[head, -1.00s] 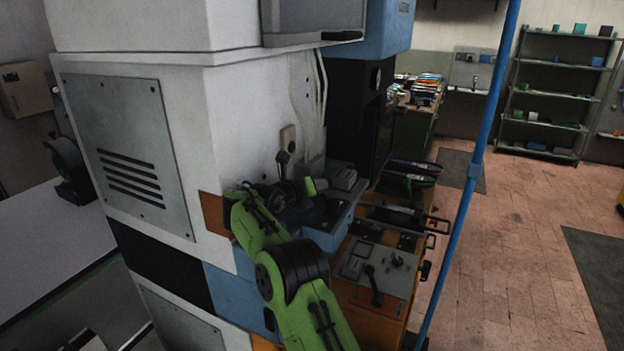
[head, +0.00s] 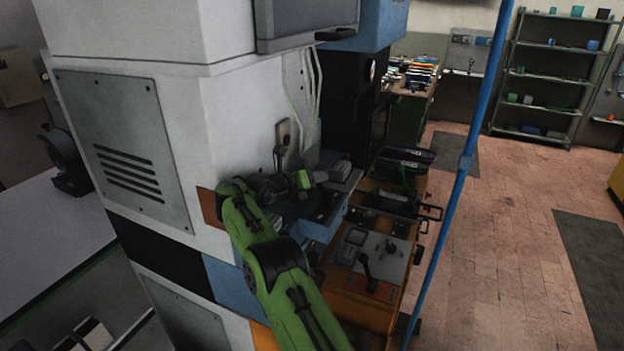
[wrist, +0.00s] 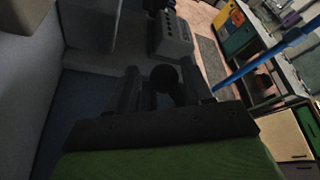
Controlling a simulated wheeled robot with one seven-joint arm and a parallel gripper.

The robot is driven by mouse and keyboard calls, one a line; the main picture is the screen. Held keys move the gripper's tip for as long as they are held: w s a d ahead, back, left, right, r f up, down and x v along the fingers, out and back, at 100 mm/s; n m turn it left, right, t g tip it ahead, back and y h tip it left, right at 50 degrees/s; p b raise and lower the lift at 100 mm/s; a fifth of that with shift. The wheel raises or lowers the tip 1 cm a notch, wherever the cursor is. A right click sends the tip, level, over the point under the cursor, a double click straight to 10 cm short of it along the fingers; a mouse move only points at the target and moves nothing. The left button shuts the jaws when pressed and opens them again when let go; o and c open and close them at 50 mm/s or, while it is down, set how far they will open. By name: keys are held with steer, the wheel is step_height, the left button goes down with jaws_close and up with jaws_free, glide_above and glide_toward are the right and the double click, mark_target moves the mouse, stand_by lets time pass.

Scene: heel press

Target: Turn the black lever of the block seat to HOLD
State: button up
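In the wrist view, a round black knob (wrist: 163,78), apparently the end of the black lever, shows between the two dark fingers of my gripper (wrist: 159,68). The fingers stand apart with space around the knob; I cannot tell whether either touches it. In the head view my gripper (head: 318,177) is over the blue-grey block seat (head: 322,228) beside the white machine body. My wrist and fingers hide much of the seat there. An upright dark lever (head: 279,152) stands just behind my wrist. The HOLD marking is not readable in either view.
A grey box with buttons (wrist: 172,36) lies just beyond the fingers. An orange cabinet (head: 365,300) with a panel and another black lever (head: 367,272) stands at the right. A blue pole (head: 464,165) rises beside it. Open floor (head: 500,240) lies farther right.

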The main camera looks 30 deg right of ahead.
steer(key=shift+o, duration=0.3)
steer(key=shift+a+r, duration=0.1)
steer(key=shift+a, duration=0.05)
steer(key=b+v, duration=0.3)
steer(key=v, duration=0.8)
steer(key=shift+b, duration=0.4)
steer(key=shift+s+a+r, duration=0.1)
steer(key=shift+s+a, duration=0.15)
steer(key=shift+a, duration=0.05)
